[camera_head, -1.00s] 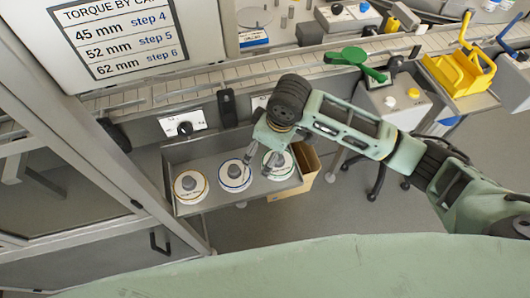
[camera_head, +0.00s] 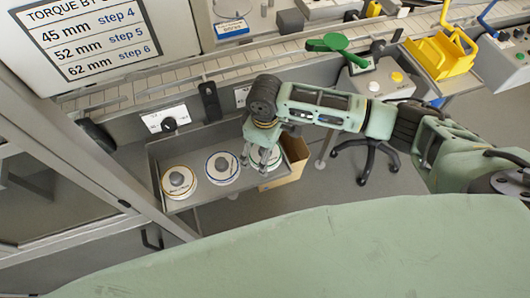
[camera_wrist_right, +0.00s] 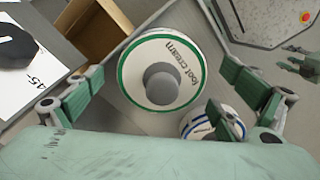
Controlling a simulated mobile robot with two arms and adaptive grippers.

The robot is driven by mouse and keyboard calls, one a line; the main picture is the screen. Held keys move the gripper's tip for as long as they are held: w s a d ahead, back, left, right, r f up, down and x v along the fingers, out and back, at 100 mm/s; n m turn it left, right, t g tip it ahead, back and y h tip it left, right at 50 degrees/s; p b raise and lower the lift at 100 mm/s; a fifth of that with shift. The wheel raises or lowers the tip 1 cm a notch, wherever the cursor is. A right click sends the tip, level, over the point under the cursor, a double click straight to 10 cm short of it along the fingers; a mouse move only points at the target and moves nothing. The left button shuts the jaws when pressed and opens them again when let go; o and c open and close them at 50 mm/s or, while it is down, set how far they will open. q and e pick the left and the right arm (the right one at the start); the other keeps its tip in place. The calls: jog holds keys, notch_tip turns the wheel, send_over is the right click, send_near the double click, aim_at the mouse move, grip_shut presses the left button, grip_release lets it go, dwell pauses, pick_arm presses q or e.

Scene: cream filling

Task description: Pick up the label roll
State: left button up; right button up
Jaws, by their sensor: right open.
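Three white label rolls with grey centre knobs sit in a row on a grey metal tray (camera_head: 196,205). The left roll has a yellow-brown rim (camera_head: 179,182), the middle roll a blue rim (camera_head: 222,168), and the right roll a green rim (camera_head: 272,158). My right gripper (camera_head: 262,160) is over the green-rimmed roll and partly hides it. In the right wrist view the green-rimmed roll (camera_wrist_right: 135,72), marked "foot cream", lies between the open fingers, with its knob facing the camera. The blue-rimmed roll (camera_wrist_right: 212,122) is partly behind a finger there. My left gripper is not in view.
A cardboard box (camera_head: 290,165) stands just right of the tray. A conveyor (camera_head: 190,80) runs behind, with a black knob panel (camera_head: 166,119) below it. A green scoop-like object (camera_head: 335,44) and a yellow rack (camera_head: 440,52) are further right.

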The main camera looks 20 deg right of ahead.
jog(key=shift+c, duration=0.4)
jog(key=c, duration=1.3)
jog(key=shift+o, duration=0.2)
jog(key=shift+r, duration=0.1)
